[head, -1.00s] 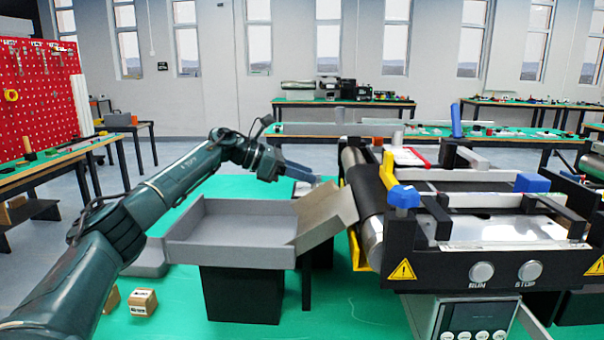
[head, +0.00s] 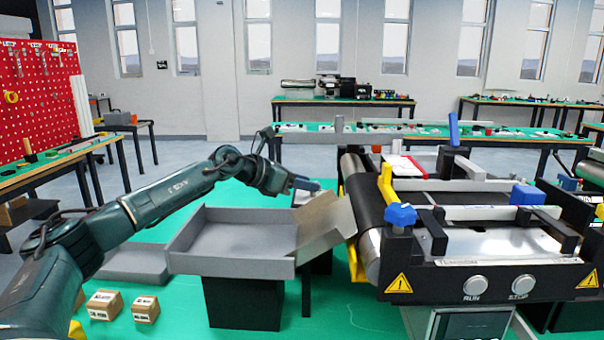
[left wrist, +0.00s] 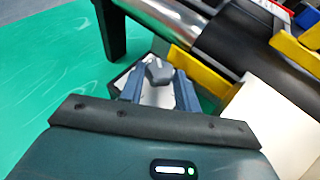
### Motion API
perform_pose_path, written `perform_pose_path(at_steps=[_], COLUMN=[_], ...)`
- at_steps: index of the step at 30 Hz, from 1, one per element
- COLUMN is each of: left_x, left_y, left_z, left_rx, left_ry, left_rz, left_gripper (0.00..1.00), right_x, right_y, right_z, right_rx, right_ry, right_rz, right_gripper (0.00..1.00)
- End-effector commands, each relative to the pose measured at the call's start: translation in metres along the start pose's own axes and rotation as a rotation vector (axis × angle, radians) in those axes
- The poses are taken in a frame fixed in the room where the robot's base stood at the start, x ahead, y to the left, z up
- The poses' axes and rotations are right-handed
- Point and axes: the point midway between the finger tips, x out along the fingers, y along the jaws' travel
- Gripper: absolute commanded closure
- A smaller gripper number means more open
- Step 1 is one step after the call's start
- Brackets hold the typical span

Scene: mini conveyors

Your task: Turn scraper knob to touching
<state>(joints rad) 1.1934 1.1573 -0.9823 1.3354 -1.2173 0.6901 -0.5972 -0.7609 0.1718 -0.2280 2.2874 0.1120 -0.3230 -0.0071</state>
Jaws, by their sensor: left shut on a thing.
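In the left wrist view a dark grey lobed knob (left wrist: 158,70) sits on a small pale plate, beside the conveyor's yellow bracket (left wrist: 200,73). My left gripper (left wrist: 158,82) has its two blue fingers on either side of this knob and is shut on it. In the head view my left gripper (head: 306,185) is low behind the sloping chute, near the left end of the conveyor roller (head: 367,215); the knob is hidden there. I cannot tell whether any scraper edge touches the roller or belt. My right gripper is not in view.
A grey tray (head: 232,268) with a sloping chute (head: 325,222) stands in front of my left gripper. The conveyor (head: 505,245) with a blue star knob (head: 400,214) fills the right. Small cardboard boxes (head: 145,309) lie at lower left.

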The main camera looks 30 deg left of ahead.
Motion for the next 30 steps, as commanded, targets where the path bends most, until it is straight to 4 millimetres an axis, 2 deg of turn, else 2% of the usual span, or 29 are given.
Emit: perform_pose_path(at_steps=[1, 8, 18, 30], left_x=[-0.002, -0.002, 0.000, 0.001], left_y=[-0.002, -0.005, -0.005, -0.006], left_z=[0.004, 0.004, 0.001, -0.001], left_rx=[-0.007, -0.043, -0.073, -0.079], left_ry=[0.007, 0.007, 0.006, 0.005], left_rz=[0.018, 0.104, 0.173, 0.183], left_gripper=[0.90, 0.90, 0.90, 0.90], right_x=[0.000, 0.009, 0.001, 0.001], right_y=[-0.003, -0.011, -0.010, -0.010], right_z=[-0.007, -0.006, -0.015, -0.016], right_rx=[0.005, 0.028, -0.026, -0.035], right_ry=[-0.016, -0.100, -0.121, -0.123], right_rz=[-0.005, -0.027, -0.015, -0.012], right_gripper=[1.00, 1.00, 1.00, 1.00])
